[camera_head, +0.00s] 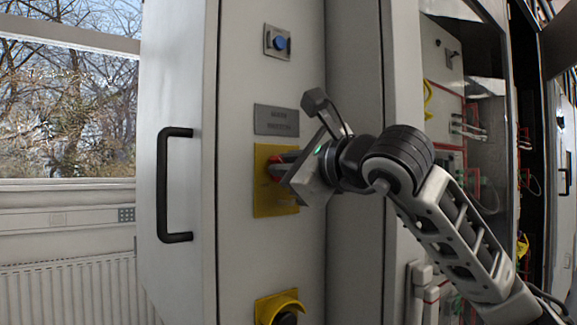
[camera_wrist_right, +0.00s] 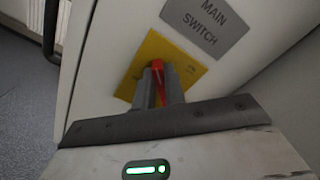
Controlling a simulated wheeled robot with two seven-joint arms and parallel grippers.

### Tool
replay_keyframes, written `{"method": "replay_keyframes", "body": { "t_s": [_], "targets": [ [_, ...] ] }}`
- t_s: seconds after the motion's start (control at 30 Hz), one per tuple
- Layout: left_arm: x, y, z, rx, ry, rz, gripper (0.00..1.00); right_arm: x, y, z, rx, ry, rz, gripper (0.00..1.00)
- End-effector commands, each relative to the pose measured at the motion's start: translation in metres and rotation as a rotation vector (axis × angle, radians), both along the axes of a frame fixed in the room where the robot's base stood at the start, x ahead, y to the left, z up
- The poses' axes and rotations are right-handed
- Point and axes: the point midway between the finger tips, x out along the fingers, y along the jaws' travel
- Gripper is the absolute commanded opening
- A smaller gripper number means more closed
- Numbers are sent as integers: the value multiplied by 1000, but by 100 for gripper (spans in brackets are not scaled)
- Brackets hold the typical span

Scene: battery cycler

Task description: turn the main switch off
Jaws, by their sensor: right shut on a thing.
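The main switch has a red handle (camera_head: 274,166) on a yellow plate (camera_head: 268,204), mounted on the light grey cabinet front. A grey label (camera_head: 276,121) sits above it; in the right wrist view the label (camera_wrist_right: 206,22) reads "MAIN SWITCH". My right gripper (camera_head: 284,168) reaches in from the right at the plate and is shut on the red handle. In the right wrist view the red handle (camera_wrist_right: 158,68) shows between the two fingers, partly hidden by them, with the yellow plate (camera_wrist_right: 190,70) behind. My left gripper is not in view.
A blue button (camera_head: 280,43) is above the label. A yellow-shrouded knob (camera_head: 280,306) is below the switch. A black door handle (camera_head: 164,185) stands out at the left. An open cabinet with red cables (camera_head: 470,130) lies to the right, behind my arm.

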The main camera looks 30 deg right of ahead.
Motion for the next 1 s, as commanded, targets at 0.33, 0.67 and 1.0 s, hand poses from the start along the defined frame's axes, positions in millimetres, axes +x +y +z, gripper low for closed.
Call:
{"method": "replay_keyframes", "body": {
  "t_s": [0.33,0.67,1.0],
  "targets": [
    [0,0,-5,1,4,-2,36,-1,3,-5,-328,-26,0,0],
    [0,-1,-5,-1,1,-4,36,-1,5,-9,-591,-46,2,0],
    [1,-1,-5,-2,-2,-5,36,-1,5,-11,-739,-58,3,0]
  ]
}}
